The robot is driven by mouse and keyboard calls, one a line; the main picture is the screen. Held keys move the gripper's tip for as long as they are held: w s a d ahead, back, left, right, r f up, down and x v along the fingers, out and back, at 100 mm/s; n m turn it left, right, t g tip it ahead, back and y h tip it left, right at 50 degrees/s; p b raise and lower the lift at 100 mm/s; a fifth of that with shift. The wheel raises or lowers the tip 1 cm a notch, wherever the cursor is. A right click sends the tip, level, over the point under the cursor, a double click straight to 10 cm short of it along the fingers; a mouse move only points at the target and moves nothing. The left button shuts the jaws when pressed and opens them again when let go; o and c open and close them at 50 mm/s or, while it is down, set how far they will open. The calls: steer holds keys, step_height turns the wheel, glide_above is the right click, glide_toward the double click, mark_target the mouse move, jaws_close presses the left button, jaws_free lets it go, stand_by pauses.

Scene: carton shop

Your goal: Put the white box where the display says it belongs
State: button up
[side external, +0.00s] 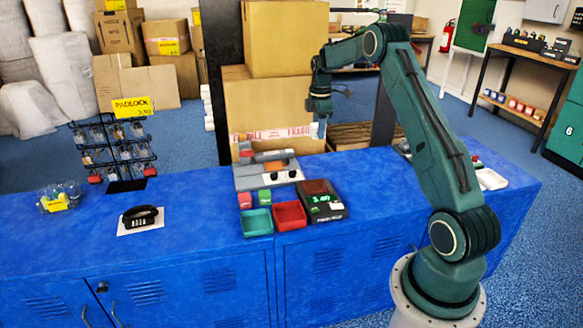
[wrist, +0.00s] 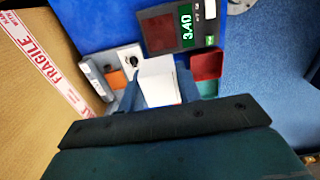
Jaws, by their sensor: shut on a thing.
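My gripper (side external: 320,112) is raised above the counter, in front of the tall cartons. It is shut on the white box (wrist: 158,82), which sits between the two fingers (wrist: 158,96) in the wrist view. In the side view the white box (side external: 322,129) is only a small pale patch below the fingers. In the wrist view the display (wrist: 186,22) reads 3.40. A red tray (side external: 290,215) and a green tray (side external: 257,222) stand side by side to its left in the side view.
A grey device (side external: 268,176) with an orange patch stands behind the trays, beside small red (side external: 245,200) and green (side external: 265,196) blocks. A large carton (side external: 265,110) stands close behind my gripper. A black padlock-like item (side external: 140,216) and wire rack (side external: 112,148) are left; counter between is clear.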

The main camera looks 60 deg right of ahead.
stand_by(0.4)
glide_above(285, 199)
step_height(285, 199, down, 3)
step_height(285, 199, down, 16)
steer(key=shift+s+r, duration=0.1)
steer(key=shift+r, duration=0.15)
stand_by(0.5)
steer(key=shift+f, duration=2.1)
steer(key=shift+f, duration=0.2)
steer(key=o, duration=1.1)
steer(key=shift+r, duration=0.1)
